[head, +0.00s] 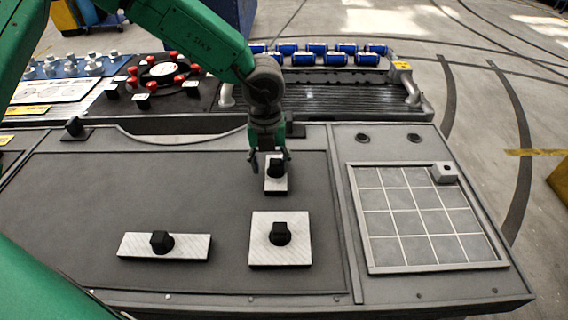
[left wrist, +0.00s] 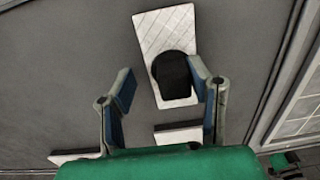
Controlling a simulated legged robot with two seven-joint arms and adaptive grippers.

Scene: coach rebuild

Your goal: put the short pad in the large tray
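The short pad (head: 276,187), a small white ribbed plate with a black knob, lies on the dark bench mat. My left gripper (head: 270,157) is open above it, pointing down, with fingers near the knob. In the left wrist view, the short pad (left wrist: 166,30) lies beyond the open fingertips (left wrist: 160,80), its black knob closer to the right finger. Whether the fingers touch the knob I cannot tell. The large tray (head: 361,220) is the framed, gridded tray at the right of the bench, with a small grey block (head: 444,172) at its far right corner.
A square white pad (head: 262,257) with a black knob lies nearer the front. A long white pad (head: 135,246) lies to its left. Behind the bench are a rack of blue cylinders (head: 322,59) and a black panel with red knobs (head: 197,97). Most of the tray is empty.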

